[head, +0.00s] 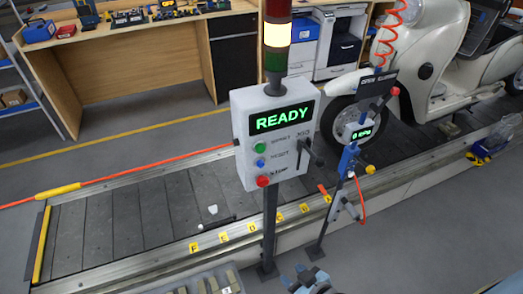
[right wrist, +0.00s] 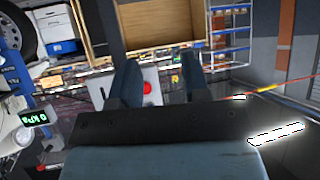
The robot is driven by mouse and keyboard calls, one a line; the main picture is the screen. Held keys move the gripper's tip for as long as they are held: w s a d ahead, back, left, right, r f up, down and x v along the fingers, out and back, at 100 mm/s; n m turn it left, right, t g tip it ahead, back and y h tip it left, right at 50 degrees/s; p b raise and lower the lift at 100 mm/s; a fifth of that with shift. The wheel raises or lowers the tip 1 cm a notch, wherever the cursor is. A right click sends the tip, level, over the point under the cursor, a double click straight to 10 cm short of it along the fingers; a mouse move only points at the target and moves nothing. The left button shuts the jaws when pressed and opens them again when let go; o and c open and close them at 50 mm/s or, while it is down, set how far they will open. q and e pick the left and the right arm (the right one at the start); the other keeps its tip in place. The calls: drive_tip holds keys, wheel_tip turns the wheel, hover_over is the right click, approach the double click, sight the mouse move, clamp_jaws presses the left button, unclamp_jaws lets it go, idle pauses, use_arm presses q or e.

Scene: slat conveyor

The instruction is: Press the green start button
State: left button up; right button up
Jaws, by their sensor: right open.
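The green start button (head: 260,148) is the top one on the front of a white control box (head: 241,130) on a post. Under it are a blue button (head: 260,162) and a red button (head: 263,181). The box's display reads READY in green. My right gripper (head: 308,277) is low in the head view, below and to the right of the box, apart from it. In the right wrist view its open fingers (right wrist: 161,80) frame part of the white box and a red button (right wrist: 147,88). I cannot make out the green button there. My left gripper is not in view.
The slat conveyor (head: 100,226) runs behind the post. A signal tower (head: 277,35) with a lit yellow section tops the box. A lever juts from the box's right. A stand with a gauge (head: 359,133) and a cream scooter (head: 430,50) are to the right.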

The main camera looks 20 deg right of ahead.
clamp_jaws()
idle(1.7)
